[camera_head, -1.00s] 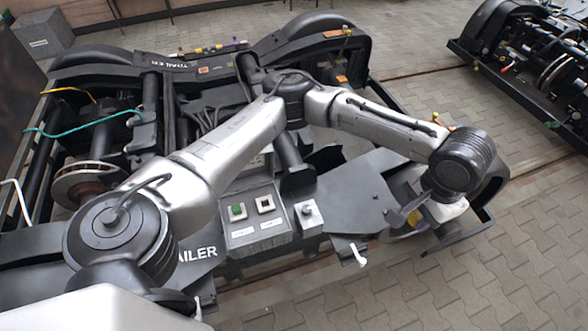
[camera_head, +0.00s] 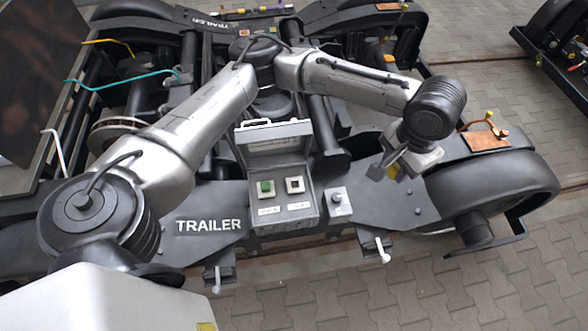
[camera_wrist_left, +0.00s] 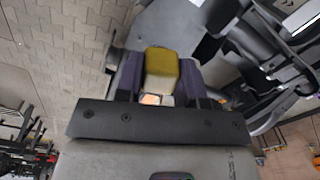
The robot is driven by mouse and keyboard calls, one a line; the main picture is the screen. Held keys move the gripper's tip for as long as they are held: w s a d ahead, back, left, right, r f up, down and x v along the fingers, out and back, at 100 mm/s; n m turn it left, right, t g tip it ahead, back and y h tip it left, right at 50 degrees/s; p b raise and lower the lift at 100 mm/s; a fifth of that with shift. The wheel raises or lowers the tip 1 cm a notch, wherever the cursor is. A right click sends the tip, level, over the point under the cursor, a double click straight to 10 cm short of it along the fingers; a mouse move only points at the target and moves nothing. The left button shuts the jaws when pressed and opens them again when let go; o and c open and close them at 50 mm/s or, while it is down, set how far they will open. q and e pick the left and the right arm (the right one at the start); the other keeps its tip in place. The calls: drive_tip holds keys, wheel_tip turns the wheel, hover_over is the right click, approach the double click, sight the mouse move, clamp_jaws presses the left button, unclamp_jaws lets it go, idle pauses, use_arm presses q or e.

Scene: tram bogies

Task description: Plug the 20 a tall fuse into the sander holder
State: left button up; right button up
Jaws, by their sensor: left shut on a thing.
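My left gripper (camera_head: 386,168) is above the right part of the bogie's front beam, right of the control box. In the left wrist view, its two purple-padded fingers are shut on a yellow-topped block with a pale lower part, the fuse (camera_wrist_left: 162,65). Its rating cannot be read. The grey control box (camera_head: 311,212) has its lid up. It holds a green block in a pale socket (camera_head: 266,188) on the left and a pale socket with a dark opening (camera_head: 295,185) on the right. Their labels are too small to read, so I cannot tell which is the sander holder. My right gripper is not in view.
A small grey unit with a knob (camera_head: 338,202) stands right of the box. White-tipped levers (camera_head: 384,252) hang at the beam's front edge. A copper-coloured plate with a fitting (camera_head: 487,140) lies on the right wheel cover. Paved floor (camera_head: 480,290) in front is clear.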

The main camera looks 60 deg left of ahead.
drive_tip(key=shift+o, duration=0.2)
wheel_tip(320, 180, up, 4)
drive_tip(key=p, duration=0.3)
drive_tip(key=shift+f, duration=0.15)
use_arm(q)
drive_tip(key=w+a+f+n+p, duration=0.2)
drive_tip(key=w+f+n, duration=0.25)
drive_tip(key=w, duration=0.35)
drive_tip(key=w+a+f+n+p, duration=0.1)
drive_tip(key=a+f+n+p, duration=0.15)
drive_tip(key=a+f, duration=0.35)
drive_tip(key=s+a+f+n+p, duration=0.2)
drive_tip(key=s+a+f+n, duration=0.1)
drive_tip(key=s+a+f, duration=0.5)
drive_tip(key=s+a+f+n+p, duration=0.2)
drive_tip(key=s+a+f+n, duration=0.2)
drive_tip(key=s+a+f, duration=0.5)
wheel_tip(320, 180, down, 6)
drive_tip(key=shift+s+a+r, duration=0.1)
drive_tip(key=shift+s+a, duration=0.2)
drive_tip(key=shift+s, duration=0.5)
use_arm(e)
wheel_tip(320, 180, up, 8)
use_arm(q)
drive_tip(key=shift+f, duration=0.2)
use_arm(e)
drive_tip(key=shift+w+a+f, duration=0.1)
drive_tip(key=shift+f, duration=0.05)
